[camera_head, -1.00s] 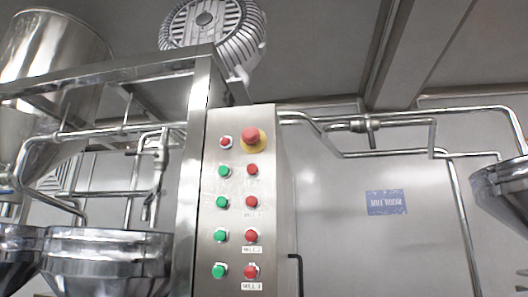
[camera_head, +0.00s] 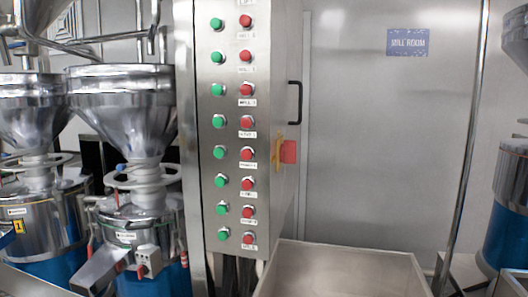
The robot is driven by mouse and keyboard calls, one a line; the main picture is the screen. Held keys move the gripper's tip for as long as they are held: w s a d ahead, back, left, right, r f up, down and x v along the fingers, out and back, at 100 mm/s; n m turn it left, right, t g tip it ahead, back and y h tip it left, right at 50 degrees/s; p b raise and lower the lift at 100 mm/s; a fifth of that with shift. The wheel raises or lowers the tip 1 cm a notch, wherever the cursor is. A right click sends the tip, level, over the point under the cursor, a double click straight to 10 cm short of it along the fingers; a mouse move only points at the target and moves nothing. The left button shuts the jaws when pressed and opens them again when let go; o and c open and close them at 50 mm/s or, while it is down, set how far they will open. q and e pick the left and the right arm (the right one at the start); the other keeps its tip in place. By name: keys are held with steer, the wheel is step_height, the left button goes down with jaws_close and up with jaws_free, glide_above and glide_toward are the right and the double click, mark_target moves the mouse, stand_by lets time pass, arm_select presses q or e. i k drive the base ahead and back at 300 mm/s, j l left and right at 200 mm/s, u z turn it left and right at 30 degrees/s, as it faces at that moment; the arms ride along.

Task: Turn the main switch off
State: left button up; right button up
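A steel control cabinet (camera_head: 232,262) stands left of centre in the head view. Its front has a column of green buttons (camera_head: 219,121) and a column of red buttons (camera_head: 246,121) with small labels. On its right side face is a red rotary switch (camera_head: 288,152) on a yellow plate (camera_head: 277,150), seen nearly edge-on; it looks like the main switch. Its exact knob angle is hard to tell. A black door handle (camera_head: 296,102) is above it. Neither of my grippers shows.
Steel grinders with funnel hoppers (camera_head: 125,105) and blue bases stand to the left. A steel bin or tray (camera_head: 340,262) is at the cabinet's lower right. A vertical pipe (camera_head: 466,150) and another grinder (camera_head: 510,200) are on the right. A "MILL ROOM" sign (camera_head: 407,42) hangs on the back wall.

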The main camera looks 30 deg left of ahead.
mark_target(288, 151)
steer(key=l+u, duration=0.3)
steer(key=u, duration=0.15)
steer(key=k+l+u, duration=0.1)
steer(key=l+u, duration=0.15)
steer(key=u, duration=0.15)
